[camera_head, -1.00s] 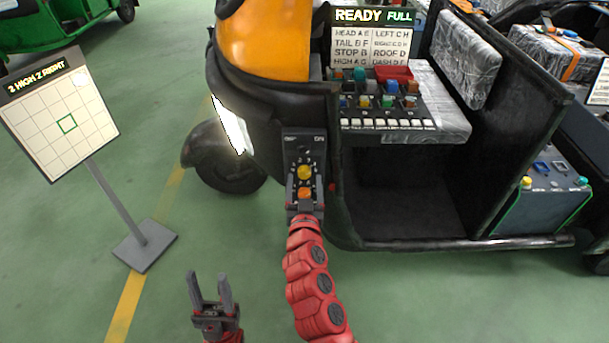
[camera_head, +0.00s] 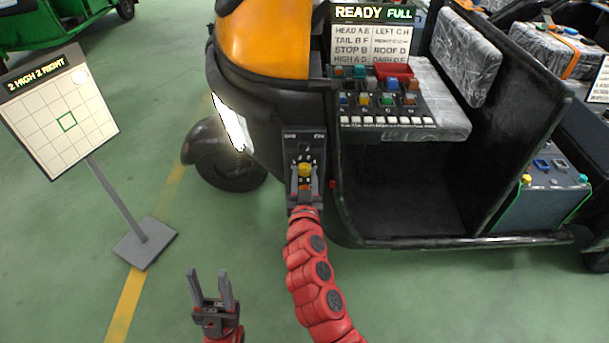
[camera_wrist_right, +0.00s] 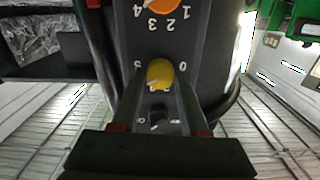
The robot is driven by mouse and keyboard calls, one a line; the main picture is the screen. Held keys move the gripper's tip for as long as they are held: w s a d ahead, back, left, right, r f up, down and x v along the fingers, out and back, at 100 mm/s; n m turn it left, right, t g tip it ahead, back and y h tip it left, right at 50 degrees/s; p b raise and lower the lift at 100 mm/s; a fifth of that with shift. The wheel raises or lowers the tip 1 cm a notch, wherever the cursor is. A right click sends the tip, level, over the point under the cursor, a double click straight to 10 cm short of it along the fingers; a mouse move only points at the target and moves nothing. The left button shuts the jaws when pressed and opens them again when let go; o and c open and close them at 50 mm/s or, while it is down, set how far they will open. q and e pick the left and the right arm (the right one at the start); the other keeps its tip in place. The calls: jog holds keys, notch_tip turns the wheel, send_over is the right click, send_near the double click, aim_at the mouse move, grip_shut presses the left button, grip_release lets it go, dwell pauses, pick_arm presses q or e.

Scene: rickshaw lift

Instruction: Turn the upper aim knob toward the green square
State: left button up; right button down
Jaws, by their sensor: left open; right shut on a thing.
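The yellow upper aim knob (camera_head: 304,171) is on a dark panel (camera_head: 304,143) at the front of the rickshaw. My right gripper (camera_wrist_right: 160,80) is shut on this knob, with a finger on each side. The aim board (camera_head: 40,145) at left reads "2 HIGH 2 RIGHT". Its green square (camera_head: 67,122) is near the grid's middle, and a pale light spot (camera_head: 80,77) is at its upper right. My left gripper (camera_head: 209,274) is open and empty.
The headlamp (camera_head: 230,122) is lit beside the panel. A switch console (camera_head: 385,122) with a "READY FULL" display (camera_head: 373,14) is at upper right. The board's stand base (camera_head: 145,243) is on the floor at left. Green floor is clear around my left gripper.

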jog(key=shift+n, duration=0.4)
jog(key=n, duration=0.2)
jog(key=shift+n+b, duration=0.35)
jog(key=shift+n, duration=0.05)
jog(key=n, duration=0.3)
jog(key=shift+a+n, duration=0.1)
jog(key=shift+n, duration=0.3)
jog(key=n, duration=0.4)
jog(key=shift+a+n+p, duration=0.1)
jog(key=shift+n+p, duration=0.5)
jog(key=shift+n, duration=1.6)
jog(key=shift+c, duration=2.1)
grip_release()
jog(key=shift+f, duration=0.1)
